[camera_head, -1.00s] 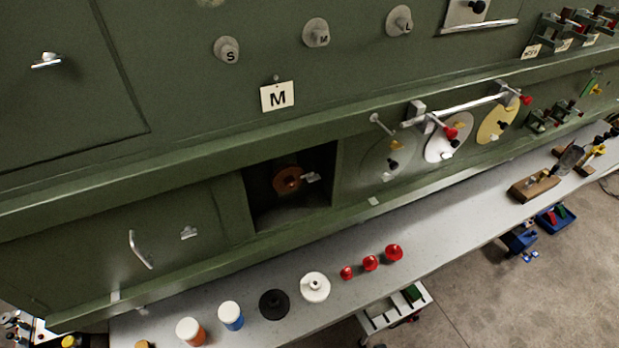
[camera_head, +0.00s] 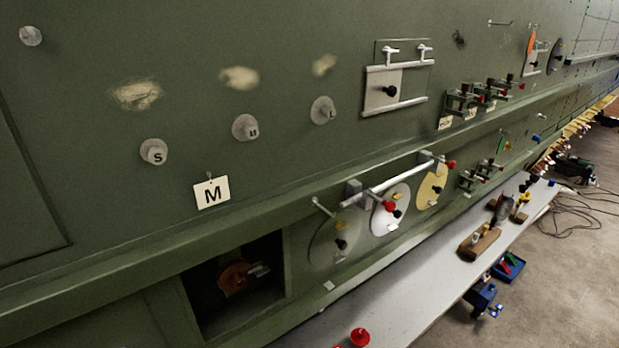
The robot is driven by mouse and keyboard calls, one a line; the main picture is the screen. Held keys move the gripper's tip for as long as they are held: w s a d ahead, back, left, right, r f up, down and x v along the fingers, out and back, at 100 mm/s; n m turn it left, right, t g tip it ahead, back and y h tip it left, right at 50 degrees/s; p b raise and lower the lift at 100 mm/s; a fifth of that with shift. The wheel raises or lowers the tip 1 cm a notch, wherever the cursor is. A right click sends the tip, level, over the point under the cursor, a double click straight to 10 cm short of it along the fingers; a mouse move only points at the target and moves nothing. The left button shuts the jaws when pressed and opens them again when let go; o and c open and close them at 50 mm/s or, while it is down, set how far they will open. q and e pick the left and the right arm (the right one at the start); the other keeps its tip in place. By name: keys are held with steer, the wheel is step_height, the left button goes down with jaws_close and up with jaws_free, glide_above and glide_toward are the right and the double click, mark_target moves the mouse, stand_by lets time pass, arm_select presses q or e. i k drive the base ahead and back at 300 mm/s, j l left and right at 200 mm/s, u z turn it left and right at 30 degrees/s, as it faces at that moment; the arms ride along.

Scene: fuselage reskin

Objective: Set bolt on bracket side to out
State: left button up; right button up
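A silver sliding bar (camera_head: 405,177) runs through grey bracket blocks on the green fuselage wall, above several round discs. A red knob (camera_head: 450,164) is at its right end, and another red knob (camera_head: 389,206) hangs near its middle. Higher up, a pale plate with a black knob (camera_head: 390,91) sits between two silver rails. Clamp-like brackets with red tips (camera_head: 487,93) stand on the wall to the right, with more below. I cannot tell which of these is the task's bolt, or its in or out position. Neither gripper is in view.
A grey bench (camera_head: 415,288) runs along the wall foot, with a wooden block (camera_head: 479,242) and a red knobbed piece (camera_head: 360,337) on it. An open recess (camera_head: 235,282) holds an orange disc. Floor shows at right.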

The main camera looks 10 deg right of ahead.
mark_target(451, 165)
steer(key=k+z, duration=0.1)
steer(key=z, duration=1.35)
